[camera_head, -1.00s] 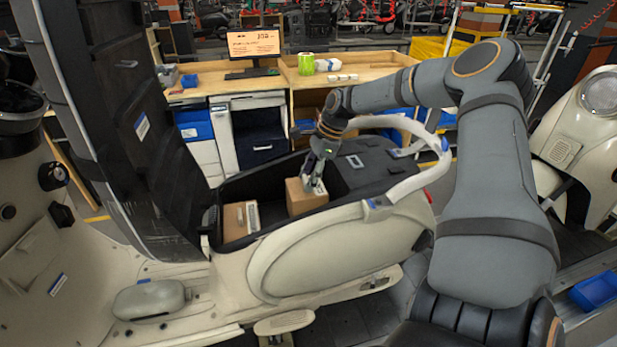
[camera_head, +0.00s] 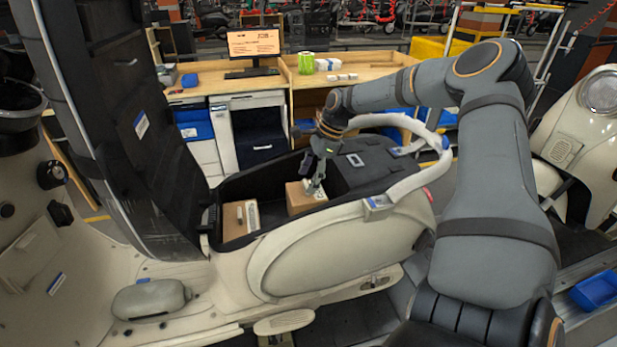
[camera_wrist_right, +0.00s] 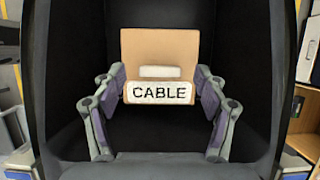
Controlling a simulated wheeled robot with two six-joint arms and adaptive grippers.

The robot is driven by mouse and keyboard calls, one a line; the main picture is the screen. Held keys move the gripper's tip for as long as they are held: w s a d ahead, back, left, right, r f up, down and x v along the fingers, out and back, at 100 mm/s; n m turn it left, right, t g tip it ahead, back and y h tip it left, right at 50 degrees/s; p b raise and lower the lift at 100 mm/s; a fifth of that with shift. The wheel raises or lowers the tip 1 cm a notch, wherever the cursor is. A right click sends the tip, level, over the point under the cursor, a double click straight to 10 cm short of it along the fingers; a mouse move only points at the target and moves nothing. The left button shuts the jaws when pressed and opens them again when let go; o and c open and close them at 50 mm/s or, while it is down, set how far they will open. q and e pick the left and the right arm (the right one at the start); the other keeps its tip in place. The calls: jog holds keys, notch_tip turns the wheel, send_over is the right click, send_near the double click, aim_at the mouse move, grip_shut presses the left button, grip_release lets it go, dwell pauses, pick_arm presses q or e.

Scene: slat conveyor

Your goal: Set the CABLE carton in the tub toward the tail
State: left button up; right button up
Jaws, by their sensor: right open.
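The CABLE carton (camera_head: 298,204) is a brown box standing in the black under-seat tub (camera_head: 238,184) of the cream scooter, at the tub's right end by the black rear deck. In the right wrist view the carton (camera_wrist_right: 159,48) faces me with its white CABLE label. My right gripper (camera_head: 314,187) reaches down at the carton. In the wrist view its open fingers (camera_wrist_right: 160,82) stand on either side of the carton, with small gaps apparent. The carton's lower part is hidden by the tub wall. My left gripper is out of view.
A second brown carton (camera_head: 233,220) with a white strip lies at the tub's left end. The raised black seat (camera_head: 130,120) stands left of the tub. A pale grab rail (camera_head: 412,181) curves around the rear deck. A bench with a monitor (camera_head: 253,44) stands behind.

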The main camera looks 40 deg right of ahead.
jog(key=v, duration=1.2)
jog(key=shift+f, duration=0.15)
